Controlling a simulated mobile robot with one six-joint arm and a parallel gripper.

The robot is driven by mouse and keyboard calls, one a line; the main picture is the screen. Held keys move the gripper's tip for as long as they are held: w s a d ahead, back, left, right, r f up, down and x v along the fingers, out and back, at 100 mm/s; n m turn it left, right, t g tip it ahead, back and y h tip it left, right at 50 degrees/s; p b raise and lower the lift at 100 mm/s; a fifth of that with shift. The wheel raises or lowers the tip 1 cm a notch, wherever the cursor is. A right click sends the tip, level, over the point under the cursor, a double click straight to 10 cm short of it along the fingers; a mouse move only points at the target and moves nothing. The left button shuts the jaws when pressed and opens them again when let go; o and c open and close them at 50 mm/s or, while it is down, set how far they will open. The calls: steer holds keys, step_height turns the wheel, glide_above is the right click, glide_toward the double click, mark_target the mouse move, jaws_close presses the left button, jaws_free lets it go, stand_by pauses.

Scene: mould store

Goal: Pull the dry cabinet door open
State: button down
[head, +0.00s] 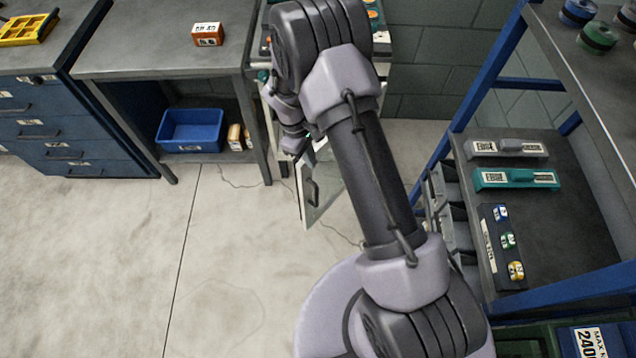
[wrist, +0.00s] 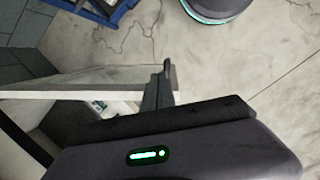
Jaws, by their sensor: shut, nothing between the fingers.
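The dry cabinet door (head: 325,182) is a pale-framed panel with a dark handle (head: 313,191). It stands partly open, swung out from the cabinet behind my arm. In the wrist view the door (wrist: 90,78) shows nearly edge-on, and a dark upright piece, perhaps its handle, rises at its free end. My gripper (wrist: 155,95) is shut and empty, with its fingers close by that free end, on the side where the cabinet interior (wrist: 112,104) shows. I cannot tell whether they touch the door. In the head view my arm hides most of the cabinet, and the fingertips are unclear.
A workbench (head: 155,62) with a blue bin (head: 190,130) beneath stands left of the cabinet. Blue drawers (head: 65,130) are farther left. A blue-framed rack (head: 470,75) stands at right. Thin cables lie on the floor near the door. The floor (head: 100,260) at front left is clear.

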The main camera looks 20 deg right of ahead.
mark_target(297, 166)
steer(key=shift+n+g, duration=0.3)
steer(key=a, duration=0.4)
steer(key=shift+s+f, duration=0.3)
steer(key=shift+f, duration=0.1)
steer(key=s+d+f+b, duration=0.4)
steer(key=f+b, duration=0.1)
steer(key=f, duration=0.4)
steer(key=shift+s+d+f, duration=0.2)
steer(key=shift+s+d, duration=0.1)
steer(key=shift+d, duration=0.05)
